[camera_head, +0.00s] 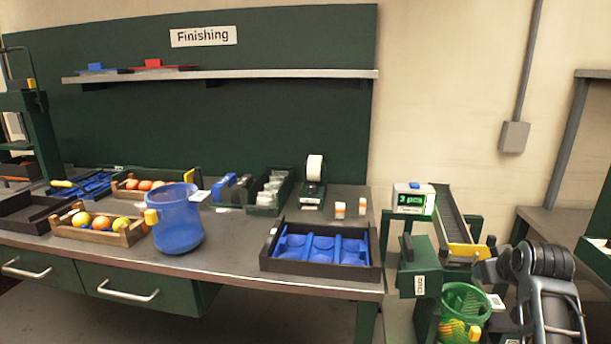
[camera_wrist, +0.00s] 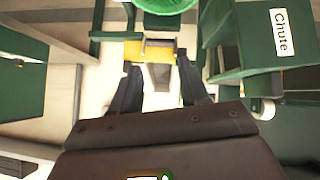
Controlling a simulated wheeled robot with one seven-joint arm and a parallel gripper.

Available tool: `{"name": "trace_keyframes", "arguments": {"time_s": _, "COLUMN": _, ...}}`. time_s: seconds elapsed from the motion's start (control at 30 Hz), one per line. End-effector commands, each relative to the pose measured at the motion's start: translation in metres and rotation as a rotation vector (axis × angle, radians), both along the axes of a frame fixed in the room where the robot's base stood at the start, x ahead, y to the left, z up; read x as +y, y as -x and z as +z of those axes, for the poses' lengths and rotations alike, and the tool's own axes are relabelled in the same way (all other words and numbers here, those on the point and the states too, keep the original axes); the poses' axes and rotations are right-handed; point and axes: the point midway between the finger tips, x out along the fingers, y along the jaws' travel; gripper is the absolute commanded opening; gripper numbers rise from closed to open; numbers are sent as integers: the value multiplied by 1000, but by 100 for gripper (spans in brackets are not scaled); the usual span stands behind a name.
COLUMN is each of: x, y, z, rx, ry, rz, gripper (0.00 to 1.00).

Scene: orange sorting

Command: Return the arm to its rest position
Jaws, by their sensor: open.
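My arm (camera_head: 548,292) shows at the lower right of the head view, beside the green chute station. In the wrist view my gripper (camera_wrist: 157,66) has its two dark fingers apart, with nothing between them. A green basket (camera_wrist: 165,5) shows at the top edge of that view, beyond the fingertips. In the head view the green basket (camera_head: 466,299) stands left of my arm, with orange and yellow fruit showing through its lower side. My fingertips cannot be made out clearly in the head view.
A green box marked Chute (camera_wrist: 262,45) is close on the right in the wrist view. A conveyor (camera_head: 452,215) and a display reading 3 pcs (camera_head: 412,199) stand behind the basket. The bench holds a blue bucket (camera_head: 178,225), a blue-lined tray (camera_head: 318,250) and fruit crates.

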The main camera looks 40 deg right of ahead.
Motion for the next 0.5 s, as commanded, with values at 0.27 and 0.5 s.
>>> {"name": "trace_keyframes", "arguments": {"time_s": 0.27, "x": 85, "y": -7, "z": -49, "rx": -33, "ry": 43, "rz": 98, "gripper": 45}}
{"name": "trace_keyframes", "arguments": {"time_s": 0.5, "x": 167, "y": 2, "z": -78, "rx": -86, "ry": 78, "rz": 203, "gripper": 45}}
